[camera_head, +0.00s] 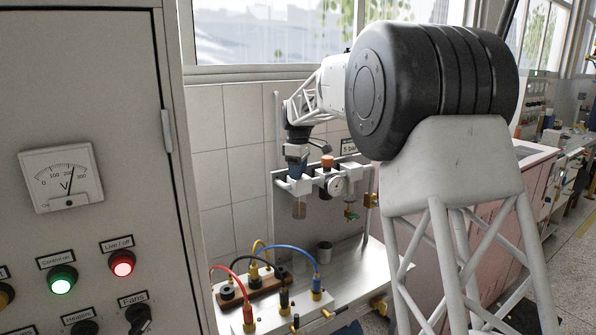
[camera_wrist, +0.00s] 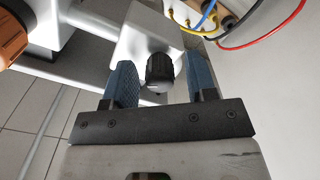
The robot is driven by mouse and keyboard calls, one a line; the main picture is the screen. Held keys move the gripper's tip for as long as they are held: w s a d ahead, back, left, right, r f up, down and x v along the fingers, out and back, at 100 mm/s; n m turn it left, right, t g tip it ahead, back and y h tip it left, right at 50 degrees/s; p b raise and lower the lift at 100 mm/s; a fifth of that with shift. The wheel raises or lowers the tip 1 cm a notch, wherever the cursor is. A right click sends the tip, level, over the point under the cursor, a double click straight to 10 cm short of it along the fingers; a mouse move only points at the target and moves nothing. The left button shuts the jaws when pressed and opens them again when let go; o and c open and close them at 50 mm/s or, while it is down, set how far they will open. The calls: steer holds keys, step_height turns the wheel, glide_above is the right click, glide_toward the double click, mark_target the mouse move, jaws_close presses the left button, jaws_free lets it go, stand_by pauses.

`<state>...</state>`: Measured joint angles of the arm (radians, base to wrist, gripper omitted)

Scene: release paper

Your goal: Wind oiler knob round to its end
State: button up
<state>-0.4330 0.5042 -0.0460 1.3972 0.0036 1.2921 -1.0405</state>
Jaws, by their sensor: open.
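The oiler knob (camera_wrist: 158,70) is small, black and ribbed, on a white block (camera_wrist: 146,36). In the wrist view it sits between the two blue fingers of my gripper (camera_wrist: 159,64), with a gap on each side. The gripper is open and appears not to touch the knob. In the head view my gripper (camera_head: 297,169) points down over the left unit of the white air-line assembly, and hides the knob. A brownish bowl (camera_head: 299,209) hangs below that unit.
An orange knob (camera_head: 327,161) stands close right of my gripper, above a round gauge (camera_head: 335,186). It also shows in the wrist view (camera_wrist: 11,38). Red, yellow and blue cables (camera_head: 290,252) loop over the bench. A grey cabinet (camera_head: 90,110) fills the left.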

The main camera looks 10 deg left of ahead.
steer(key=c, duration=0.9)
steer(key=shift+m, duration=2.6)
steer(key=o, duration=0.9)
